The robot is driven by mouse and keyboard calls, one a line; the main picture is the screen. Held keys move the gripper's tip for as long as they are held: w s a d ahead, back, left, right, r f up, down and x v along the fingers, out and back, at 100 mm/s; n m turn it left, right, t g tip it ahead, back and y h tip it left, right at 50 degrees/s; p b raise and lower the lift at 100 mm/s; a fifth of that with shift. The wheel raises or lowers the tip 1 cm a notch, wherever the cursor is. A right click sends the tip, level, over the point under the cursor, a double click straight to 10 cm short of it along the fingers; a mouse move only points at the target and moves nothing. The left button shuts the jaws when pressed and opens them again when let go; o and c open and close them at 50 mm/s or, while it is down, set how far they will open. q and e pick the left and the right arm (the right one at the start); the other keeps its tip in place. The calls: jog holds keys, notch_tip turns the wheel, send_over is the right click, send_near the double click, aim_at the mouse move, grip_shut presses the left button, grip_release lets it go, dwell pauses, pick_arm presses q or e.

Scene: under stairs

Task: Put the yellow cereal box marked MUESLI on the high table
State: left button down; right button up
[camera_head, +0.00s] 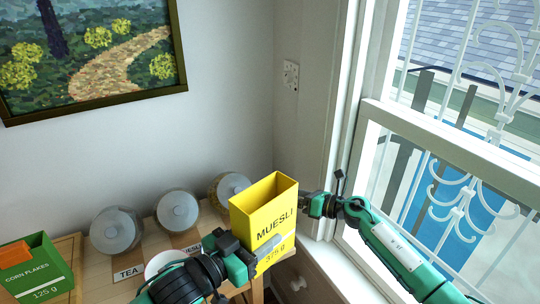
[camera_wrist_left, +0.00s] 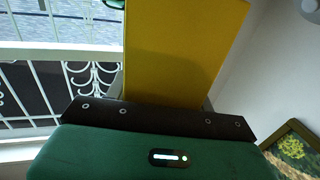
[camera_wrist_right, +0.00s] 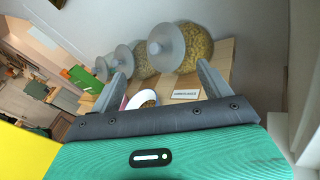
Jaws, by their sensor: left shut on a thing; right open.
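The yellow MUESLI box (camera_head: 262,217) stands upright, open at the top, over the right end of a wooden table top (camera_head: 205,222). I cannot tell if its bottom touches the table. My left gripper (camera_head: 258,252) is shut on its front side; the box fills the middle of the left wrist view (camera_wrist_left: 180,50). My right gripper (camera_head: 308,205) is partly hidden behind the box's right side. It is open and empty in the right wrist view (camera_wrist_right: 160,82), with the box's yellow side (camera_wrist_right: 22,150) at the left edge.
Lidded jars (camera_head: 118,230) line the back of the table by the wall. A TEA label (camera_head: 128,273) and a round white item (camera_head: 165,262) are in front. A green CORN FLAKES box (camera_head: 40,270) is at left. The window frame (camera_head: 345,150) is close at right.

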pick_arm(q)
jog(key=shift+d, duration=0.1)
pick_arm(e)
jog(key=s+a+r+n+g, duration=0.2)
jog(key=a+r+g, duration=0.1)
jog(key=r, duration=0.4)
jog(key=s+a+r+n+g+y, duration=0.1)
jog(key=s+a+r+n+g, duration=0.15)
jog(key=r, duration=0.55)
jog(key=s+a+r+n+g, duration=0.2)
jog(key=a+r+g, duration=0.1)
jog(key=r, duration=0.4)
jog(key=n+h, duration=1.4)
jog(key=h, duration=0.1)
send_near(264, 210)
jog(key=w+f, duration=0.2)
jog(key=w, duration=0.2)
jog(key=shift+m, duration=0.25)
jog(key=f, duration=0.4)
jog(key=s+a+f, duration=0.1)
jog(key=f, duration=0.7)
jog(key=shift+s+a, duration=0.2)
jog(key=shift+a, duration=0.05)
